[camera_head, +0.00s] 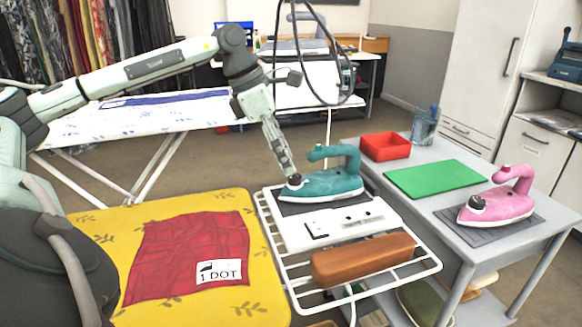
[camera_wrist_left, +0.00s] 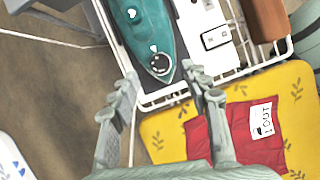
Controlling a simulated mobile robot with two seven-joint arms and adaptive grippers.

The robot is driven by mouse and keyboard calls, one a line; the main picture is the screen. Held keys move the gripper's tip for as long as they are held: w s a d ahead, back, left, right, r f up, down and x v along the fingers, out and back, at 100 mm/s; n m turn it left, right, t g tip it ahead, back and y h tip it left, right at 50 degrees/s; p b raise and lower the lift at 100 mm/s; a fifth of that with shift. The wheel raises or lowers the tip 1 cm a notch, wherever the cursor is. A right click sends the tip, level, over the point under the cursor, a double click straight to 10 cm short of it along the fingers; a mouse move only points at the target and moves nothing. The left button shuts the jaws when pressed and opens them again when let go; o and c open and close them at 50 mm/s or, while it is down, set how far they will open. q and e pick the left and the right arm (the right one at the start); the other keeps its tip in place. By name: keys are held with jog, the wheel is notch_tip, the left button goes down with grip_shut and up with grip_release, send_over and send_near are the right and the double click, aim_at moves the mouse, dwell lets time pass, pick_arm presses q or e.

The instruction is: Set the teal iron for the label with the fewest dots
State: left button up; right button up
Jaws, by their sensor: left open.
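The teal iron (camera_head: 338,183) stands on a dark pad on the white wire rack, its tip toward the left. It also shows in the left wrist view (camera_wrist_left: 146,28), with a round dark dial (camera_wrist_left: 160,63) near its tip. A white label (camera_head: 219,272) on a folded red cloth (camera_head: 180,255) shows an iron symbol and reads "1 DOT". My left gripper (camera_wrist_left: 163,85) is open and empty, its fingers to either side of the dial in the wrist view. In the head view it is close by the iron's tip; contact is unclear. My right gripper is not in view.
The rack (camera_head: 434,265) also holds a white panel and a brown block (camera_head: 362,259). A grey table at the right bears a red box (camera_head: 385,147), a green mat (camera_head: 435,178) and a pink iron (camera_head: 497,204). The red cloth lies on a yellow board (camera_head: 262,296).

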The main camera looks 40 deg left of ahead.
aim_at(295, 177)
pick_arm(q)
jog(key=shift+x, duration=1.9)
grip_shut()
jog(key=shift+m, duration=0.3)
jog(key=m, duration=0.1)
jog(key=m+g+h, duration=0.1)
jog(key=m, duration=0.1)
jog(key=m+g, duration=0.1)
jog(key=m, duration=0.1)
jog(key=shift+w+a, duration=0.1)
jog(key=shift+w, duration=0.15)
jog(key=m+g, duration=0.1)
jog(key=m, duration=0.2)
jog(key=m+g, duration=0.1)
jog(key=m, duration=0.2)
jog(key=shift+w+h, duration=0.2)
jog(key=shift+h, duration=0.2)
jog(key=shift+a, duration=0.1)
grip_release()
